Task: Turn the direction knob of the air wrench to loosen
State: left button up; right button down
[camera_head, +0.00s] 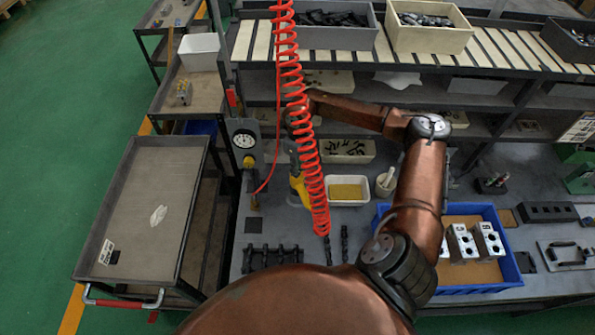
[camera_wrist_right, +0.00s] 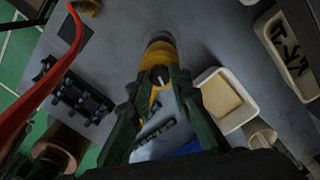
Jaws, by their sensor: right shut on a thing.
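The air wrench (camera_head: 299,187) is yellow and dark and hangs upright at the red coiled hose, which hides part of it in the head view. In the right wrist view the yellow wrench body (camera_wrist_right: 158,57) points away from me. Its direction knob (camera_wrist_right: 160,76) is a small dark disc with a pale mark. My right gripper (camera_wrist_right: 160,84) is shut on the air wrench, one dark green finger on each side. I cannot tell whether the fingertips touch the knob itself. In the head view my right gripper is mostly hidden behind the hose. My left gripper is not in view.
The red coiled hose (camera_head: 292,85) hangs in front of the wrench. A gauge (camera_head: 243,141) stands left of it. A white tray (camera_head: 347,204), a mortar (camera_head: 386,182) and a blue bin (camera_head: 510,263) with valve blocks (camera_head: 462,243) stand on the bench. A cart (camera_head: 150,195) is at left.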

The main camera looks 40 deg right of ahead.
jog(key=n+b, duration=0.2)
jog(key=n, duration=0.2)
jog(key=shift+f+n+b, duration=0.1)
jog(key=shift+n+b, duration=0.2)
jog(key=shift+b, duration=0.1)
jog(key=shift+n+b, duration=0.85)
jog(key=shift+n, duration=0.95)
jog(key=c, duration=1.8)
grip_release()
jog(key=shift+o, duration=0.2)
jog(key=shift+r, duration=0.3)
notch_tip(320, 180, up, 12)
jog(key=shift+w+f, duration=0.15)
jog(key=shift+d, duration=0.1)
